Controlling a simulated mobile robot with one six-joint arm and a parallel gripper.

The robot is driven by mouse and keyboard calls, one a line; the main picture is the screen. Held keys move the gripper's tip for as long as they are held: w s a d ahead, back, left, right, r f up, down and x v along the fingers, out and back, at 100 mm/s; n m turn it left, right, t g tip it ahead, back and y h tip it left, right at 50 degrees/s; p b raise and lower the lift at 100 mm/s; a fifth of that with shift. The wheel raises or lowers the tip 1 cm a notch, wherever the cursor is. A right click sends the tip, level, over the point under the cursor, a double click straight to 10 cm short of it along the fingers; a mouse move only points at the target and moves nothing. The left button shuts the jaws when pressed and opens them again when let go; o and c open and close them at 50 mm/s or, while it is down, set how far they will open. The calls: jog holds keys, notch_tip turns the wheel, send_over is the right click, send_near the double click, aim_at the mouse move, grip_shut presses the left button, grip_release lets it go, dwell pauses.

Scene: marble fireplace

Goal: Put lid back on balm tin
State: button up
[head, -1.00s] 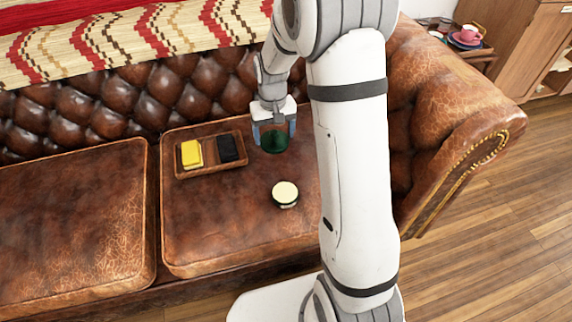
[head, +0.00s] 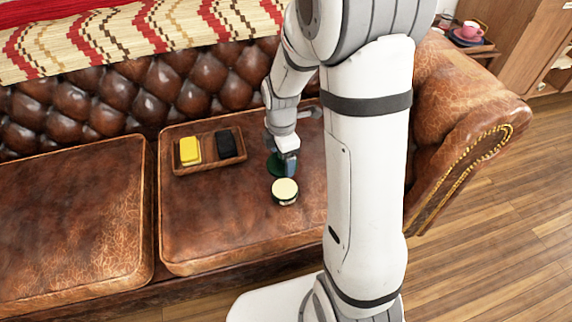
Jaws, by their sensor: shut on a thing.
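The balm tin (head: 285,191) stands open on the right seat cushion of the leather sofa, its pale cream balm facing up. My gripper (head: 290,168) is shut on the dark green lid (head: 275,166). It is just behind the tin in the head view, and the lid shows to the left of the fingers. The fingers and wrist hide part of the lid. I cannot tell how high the lid is above the cushion, or whether it touches the tin.
A wooden tray (head: 209,168) with a yellow block (head: 189,150) and a black block (head: 228,142) lies on the cushion, left of my gripper. The tufted backrest (head: 150,95) rises behind. The cushion's front left is clear. A rolled arm (head: 465,115) bounds the right.

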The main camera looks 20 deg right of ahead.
jog(key=n, duration=0.2)
jog(key=s+n, duration=0.1)
jog(key=s+f+n, duration=0.1)
jog(key=n, duration=0.1)
jog(key=shift+s+n, duration=0.15)
jog(key=shift+n, duration=0.15)
notch_tip(320, 180, down, 6)
jog(key=b, duration=0.5)
jog(key=shift+f, duration=0.15)
jog(key=shift+f, duration=0.15)
dwell(2.2)
jog(key=o, duration=1)
jog(key=shift+c, duration=0.2)
